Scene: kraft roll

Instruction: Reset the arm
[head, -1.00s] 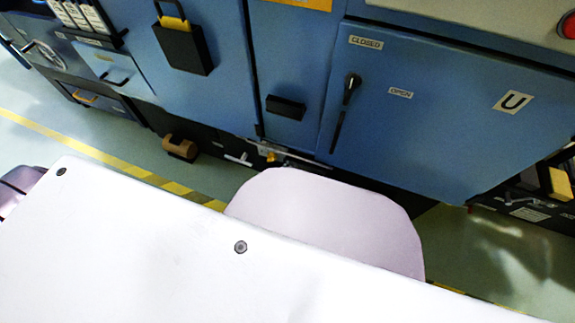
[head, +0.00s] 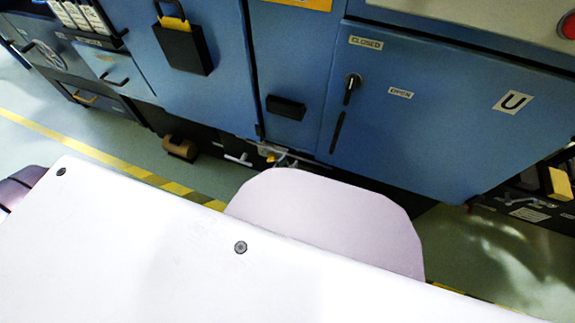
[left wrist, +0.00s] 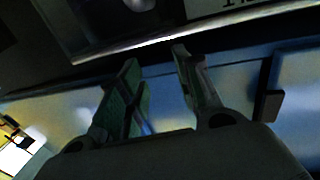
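My left gripper (left wrist: 157,62) shows in the left wrist view. Its two dark fingers stand apart, with no object visible between them. Beyond the fingers are a blue panel and a dark, shaded strip; I cannot tell how far off they are. In the head view, a dark, ridged piece at the left edge looks like part of my left arm, and no fingers show there. My right gripper is not in view.
A blue machine (head: 420,130) stands ahead, with a dark rotary handle (head: 351,88) between CLOSED and OPEN labels. A black padlock-shaped box (head: 183,48) hangs on its front. A brown object (head: 181,148) lies low by the base. Yellow-black floor tape runs before it.

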